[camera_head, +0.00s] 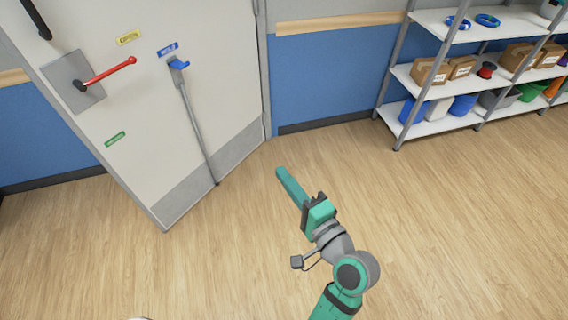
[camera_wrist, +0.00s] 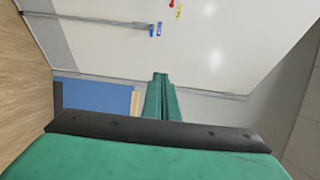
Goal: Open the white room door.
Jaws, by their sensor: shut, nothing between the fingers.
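The white door (camera_head: 145,100) stands partly open at upper left in the head view. Its right edge meets the frame and its free left edge juts out into the room. A red lever handle (camera_head: 108,73) sits on a grey plate near the free edge. A blue-topped latch (camera_head: 179,64) with a long grey rod runs down the door. My gripper (camera_head: 280,173) is shut and empty over the floor, right of the door and apart from it. In the wrist view the shut fingers (camera_wrist: 160,82) point toward the door (camera_wrist: 215,50), with the blue latch (camera_wrist: 155,29) beyond them.
Metal shelves (camera_head: 455,75) with boxes and bins stand against the blue wall (camera_head: 325,75) at right. The wood floor (camera_head: 230,260) is clear around my arm and in front of the door.

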